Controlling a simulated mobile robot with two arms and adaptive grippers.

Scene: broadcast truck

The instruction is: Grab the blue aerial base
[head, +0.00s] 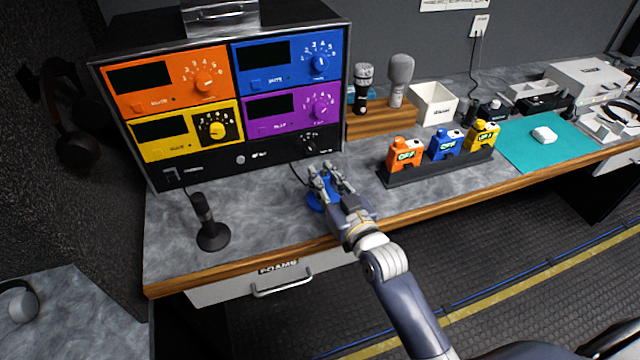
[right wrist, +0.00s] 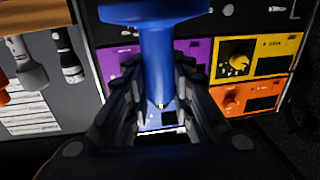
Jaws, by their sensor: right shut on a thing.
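The blue aerial base (head: 316,201) is on the grey counter in front of the rack, partly hidden by my right gripper (head: 327,176) in the head view. In the right wrist view the blue aerial base (right wrist: 157,58) shows a wide round foot and a narrower stem. The stem lies between the fingers of my right gripper (right wrist: 160,115), which are shut on it. I cannot tell whether the base still touches the counter. My left gripper is in neither view.
A rack with orange, blue, yellow and purple modules (head: 240,95) stands behind. A black microphone (head: 208,222) stands to the left. A dark tray (head: 436,166) with orange, blue and yellow units is to the right. The counter between is mostly clear.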

